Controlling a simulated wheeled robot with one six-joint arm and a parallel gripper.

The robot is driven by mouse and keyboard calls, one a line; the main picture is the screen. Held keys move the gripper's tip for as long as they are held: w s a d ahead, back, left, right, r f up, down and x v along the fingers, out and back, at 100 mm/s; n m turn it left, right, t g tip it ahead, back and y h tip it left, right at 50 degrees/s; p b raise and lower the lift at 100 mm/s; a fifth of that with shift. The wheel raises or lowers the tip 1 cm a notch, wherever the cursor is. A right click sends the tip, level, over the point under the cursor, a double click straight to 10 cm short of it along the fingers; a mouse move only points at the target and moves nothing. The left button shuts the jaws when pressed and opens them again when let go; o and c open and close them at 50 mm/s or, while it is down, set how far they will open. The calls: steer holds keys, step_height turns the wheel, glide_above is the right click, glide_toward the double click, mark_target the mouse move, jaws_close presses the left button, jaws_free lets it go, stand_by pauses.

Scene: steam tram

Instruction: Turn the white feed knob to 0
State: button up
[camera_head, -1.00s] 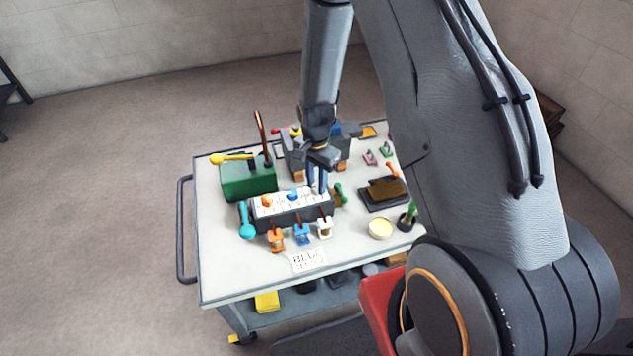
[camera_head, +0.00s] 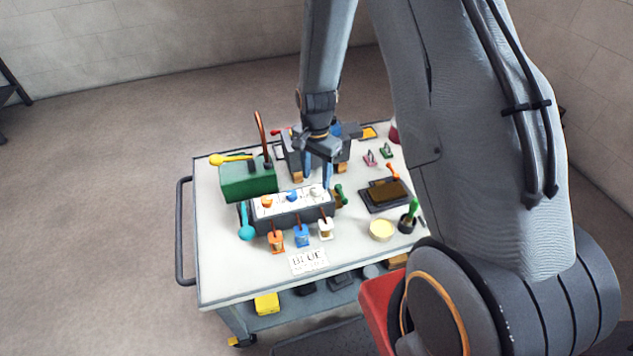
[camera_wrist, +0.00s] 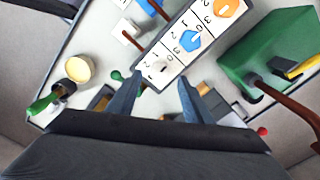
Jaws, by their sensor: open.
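The white feed knob (camera_head: 315,191) sits at the right end of a white-topped dial panel (camera_head: 280,208), which also carries a blue knob (camera_head: 292,195) and an orange knob (camera_head: 267,201). The white knob also shows in the wrist view (camera_wrist: 161,66), surrounded by small printed digits; I cannot tell which one it points to. My gripper (camera_head: 318,182) is open and empty, its two fingers apart just behind and above the white knob. In the wrist view the fingertips (camera_wrist: 160,80) stand either side of the knob's near side, not visibly touching it.
Orange, blue and white small pieces (camera_head: 325,229) stand in front of the panel, with a card reading BLUE (camera_head: 308,261). A green box (camera_head: 248,180) with levers is at left. A yellow-topped round tub (camera_head: 382,230) and a dark tray (camera_head: 384,196) are at right.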

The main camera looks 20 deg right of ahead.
mark_target(317, 188)
steer(key=shift+r+b, duration=0.3)
steer(key=shift+r, duration=1.8)
steer(key=s+r+n, duration=1.1)
steer(key=s+r, duration=0.3)
steer(key=s, duration=0.4)
steer(key=shift+r+t, duration=0.2)
steer(key=shift+t, duration=0.2)
steer(key=shift+s, duration=0.1)
